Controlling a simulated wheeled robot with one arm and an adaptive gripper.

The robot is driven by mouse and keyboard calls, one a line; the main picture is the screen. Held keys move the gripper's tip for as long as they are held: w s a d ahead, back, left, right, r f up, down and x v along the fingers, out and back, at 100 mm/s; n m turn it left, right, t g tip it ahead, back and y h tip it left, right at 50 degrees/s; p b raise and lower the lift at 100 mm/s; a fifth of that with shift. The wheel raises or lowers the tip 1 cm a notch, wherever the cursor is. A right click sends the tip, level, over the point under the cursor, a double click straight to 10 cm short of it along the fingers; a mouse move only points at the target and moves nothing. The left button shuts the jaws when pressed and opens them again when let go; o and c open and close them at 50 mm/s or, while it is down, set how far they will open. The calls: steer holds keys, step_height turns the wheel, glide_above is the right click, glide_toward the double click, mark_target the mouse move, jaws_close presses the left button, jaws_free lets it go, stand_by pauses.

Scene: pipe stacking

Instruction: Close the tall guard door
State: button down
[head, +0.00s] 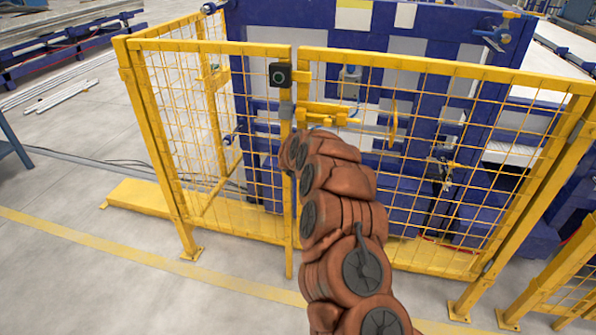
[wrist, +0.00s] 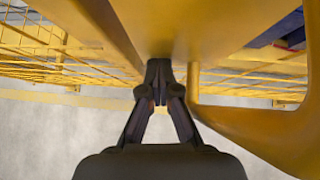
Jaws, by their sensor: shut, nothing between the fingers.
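The tall guard door (head: 440,66) appears to be the yellow mesh panel on the right in the head view. It is upright, with a narrow gap between its left edge and the neighbouring panel. A yellow handle or latch assembly (head: 322,112) sits near that edge. A black box (head: 281,75) with a round face is on the neighbouring panel's edge. In the wrist view my gripper (wrist: 159,74) is shut and empty, its tips close to yellow metal, with a curved yellow bar (wrist: 255,125) at right. I cannot tell whether it touches. My arm hides part of the door.
A yellow mesh fence panel (head: 205,48) stands to the left, with a post footed on the floor. Blue machinery (head: 400,22) stands behind the mesh. A yellow floor line (head: 90,243) crosses in front. The grey floor at front left is clear.

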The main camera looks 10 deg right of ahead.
steer(key=shift+s+a+f+b+v, duration=0.8)
steer(key=shift+b+v, duration=2.5)
steer(key=shift+v, duration=3.05)
steer(key=a+r+n+t+y+p, duration=0.1)
steer(key=a+r+n+t+y, duration=0.1)
steer(key=a+r+n, duration=0.35)
steer(key=a+r+n+t+y+p, duration=0.1)
steer(key=a+r+n+t+y, duration=0.15)
steer(key=r, duration=0.65)
steer(key=s+a+r+n+g+y+p, duration=0.2)
steer(key=s+a+r+n+y, duration=0.5)
steer(key=s+a+r+n, duration=0.55)
steer(key=s+d+f+n+g+p, duration=0.1)
steer(key=s+d+f+n+g, duration=0.2)
steer(key=s+n, duration=0.4)
steer(key=s+f+n+g, duration=0.3)
steer(key=s+f+n, duration=0.3)
steer(key=s, duration=0.3)
steer(key=s+d+f+n+g+h+p, duration=0.1)
steer(key=s+d+f+n+g+h, duration=0.2)
steer(key=s+d, duration=0.7)
steer(key=s+d+f+n+g+h+p, duration=0.1)
steer(key=s+d+f+n+g+h, duration=0.2)
steer(key=s+d, duration=0.7)
steer(key=s+f+g+h, duration=0.1)
steer(key=s+f+h, duration=0.1)
steer(key=s, duration=0.4)
steer(key=shift+f+n, duration=0.3)
steer(key=shift+n, duration=0.05)
